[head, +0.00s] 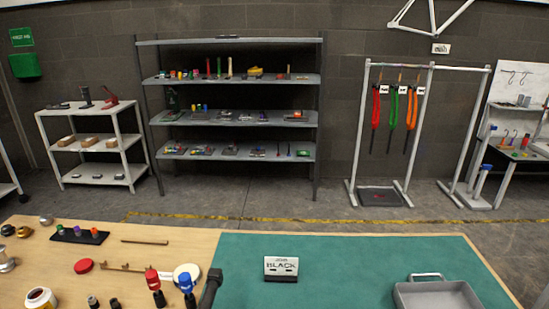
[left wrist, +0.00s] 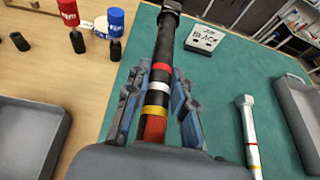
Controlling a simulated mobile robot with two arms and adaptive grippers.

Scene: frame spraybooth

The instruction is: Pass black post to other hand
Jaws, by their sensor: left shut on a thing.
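The black post (left wrist: 165,42) stands out between the fingers of my left gripper (left wrist: 156,105), which is shut on it. It has a dark knobbed tip and red, white, black and yellow bands lower down. Its dark tip (head: 212,284) also shows at the bottom of the head view, over the left edge of the green mat (head: 355,262); the gripper is below that frame. A white post (left wrist: 248,130) with red and yellow bands lies on the mat to the right of my left gripper. My right gripper is in neither view.
A sign reading "JOB BLACK" (head: 281,268) stands on the mat. A grey tray (head: 438,292) is at the mat's right. Red (head: 152,282) and blue (head: 186,284) capped items stand on the wood at left. Another grey tray (left wrist: 25,128) shows at the wrist view's left.

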